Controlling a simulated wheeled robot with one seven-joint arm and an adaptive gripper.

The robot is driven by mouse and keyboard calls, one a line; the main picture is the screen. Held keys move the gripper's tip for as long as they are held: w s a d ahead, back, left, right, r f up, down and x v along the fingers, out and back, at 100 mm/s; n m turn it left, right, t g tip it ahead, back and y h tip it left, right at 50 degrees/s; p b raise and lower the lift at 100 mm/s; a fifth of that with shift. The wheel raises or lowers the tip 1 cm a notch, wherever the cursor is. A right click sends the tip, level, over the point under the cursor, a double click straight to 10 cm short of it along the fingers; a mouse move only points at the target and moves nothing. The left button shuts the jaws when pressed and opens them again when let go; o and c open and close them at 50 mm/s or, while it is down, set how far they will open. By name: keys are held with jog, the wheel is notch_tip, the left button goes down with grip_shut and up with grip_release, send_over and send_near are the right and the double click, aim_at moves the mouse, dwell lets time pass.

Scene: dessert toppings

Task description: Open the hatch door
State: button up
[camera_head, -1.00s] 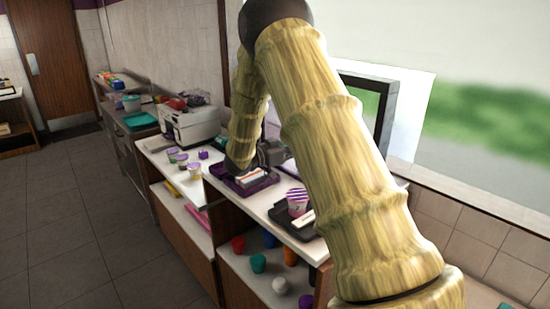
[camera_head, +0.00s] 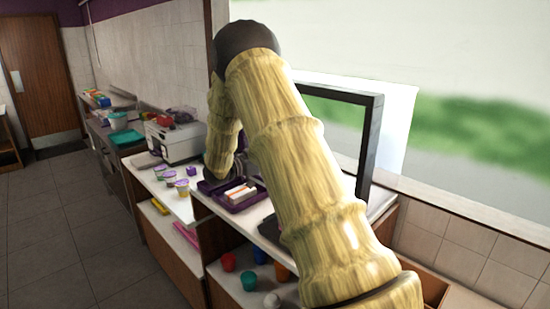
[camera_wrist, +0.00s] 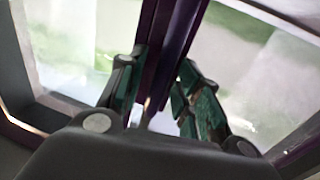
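The hatch shows in the head view as a dark-framed glass panel (camera_head: 374,140) above the right part of the counter, standing out from the bright opening behind it. My arm covers its left and lower parts. In the wrist view, upright dark purple frame bars (camera_wrist: 172,45) with glass on either side run between the fingers of my gripper (camera_wrist: 162,62). The green-padded fingers stand apart on either side of the bars. Firm contact with them does not show.
The counter below carries a purple tray (camera_head: 248,202) with white and orange items, small cups (camera_head: 182,187) and a white machine (camera_head: 175,137). Colored cups (camera_head: 228,262) stand on the shelf underneath. The floor (camera_head: 60,220) at left is clear.

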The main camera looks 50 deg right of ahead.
jog(key=shift+a, duration=0.1)
jog(key=v, duration=1.1)
jog(key=shift+w+a, duration=0.2)
jog(key=shift+a, duration=0.15)
jog(key=shift+r, duration=0.1)
